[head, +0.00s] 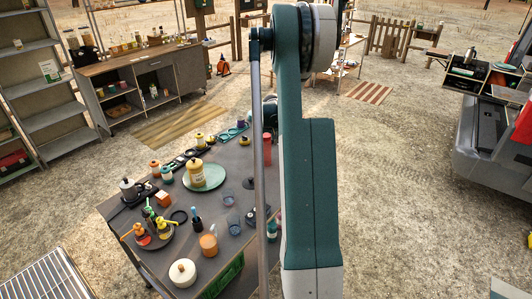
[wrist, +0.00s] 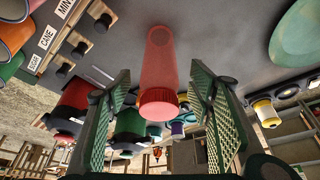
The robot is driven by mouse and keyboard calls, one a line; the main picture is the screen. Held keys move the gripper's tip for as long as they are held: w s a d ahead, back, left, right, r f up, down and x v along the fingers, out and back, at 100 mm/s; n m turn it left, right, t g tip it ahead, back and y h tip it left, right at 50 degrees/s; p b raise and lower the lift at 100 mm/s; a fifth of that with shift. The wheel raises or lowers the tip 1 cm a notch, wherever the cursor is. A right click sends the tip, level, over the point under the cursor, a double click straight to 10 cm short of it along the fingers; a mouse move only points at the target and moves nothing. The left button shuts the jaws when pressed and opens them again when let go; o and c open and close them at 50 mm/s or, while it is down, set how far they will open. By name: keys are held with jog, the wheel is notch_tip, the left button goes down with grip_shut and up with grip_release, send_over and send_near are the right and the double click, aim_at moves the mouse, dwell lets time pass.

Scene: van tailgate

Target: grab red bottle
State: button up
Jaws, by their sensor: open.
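The red bottle (wrist: 160,62) is a translucent red cylinder with a ribbed red cap, seen at upper middle in the wrist view. My gripper (wrist: 160,88) is open, with one green lattice-padded finger on each side of the bottle's cap end. I see gaps between the bottle and both fingers, so it is not held. In the head view the red bottle (head: 267,150) stands upright on the dark table (head: 215,218), just left of my arm. My arm covers part of the table there, and my fingers cannot be made out in that view.
A green plate (head: 213,177) carries a yellowish jar (head: 196,174) left of the bottle. Cups, small jars and an orange container (head: 208,243) crowd the table's near side. In the wrist view, a large red-and-black container (wrist: 72,105) stands beyond the left finger. Open ground lies to the right.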

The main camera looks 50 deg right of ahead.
jog(key=shift+x, duration=2.55)
jog(key=c, duration=1)
